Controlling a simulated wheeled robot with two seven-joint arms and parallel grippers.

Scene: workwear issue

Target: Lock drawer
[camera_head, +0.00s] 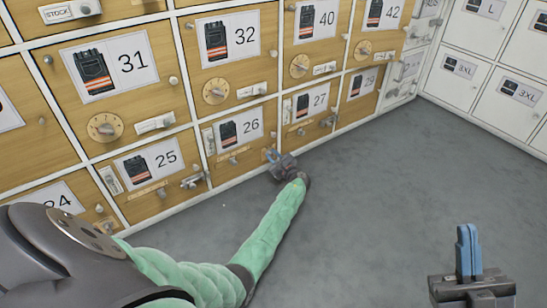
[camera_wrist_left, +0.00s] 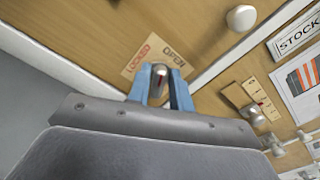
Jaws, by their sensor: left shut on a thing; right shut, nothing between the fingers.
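My left gripper (camera_head: 272,156) reaches low to the cabinet front, at the lower right of the drawer marked 26 (camera_head: 240,128). In the left wrist view its blue fingers (camera_wrist_left: 160,88) are shut on a small metal lock knob (camera_wrist_left: 160,76) with a red mark. A tan label (camera_wrist_left: 155,54) reading LOCKED and OPEN lies right behind the knob. The knob points roughly between the two words; its exact setting is hard to tell. The fingers hide part of it. My right gripper (camera_head: 468,240) is shut and empty over the floor at the lower right.
Numbered wooden drawers with dials and knobs fill the wall, among them 25 (camera_head: 150,168) and 27 (camera_head: 307,104). White lockers (camera_head: 490,62) stand at the upper right. The grey floor (camera_head: 390,180) between is clear. A round knob (camera_wrist_left: 241,17) sits near my left gripper.

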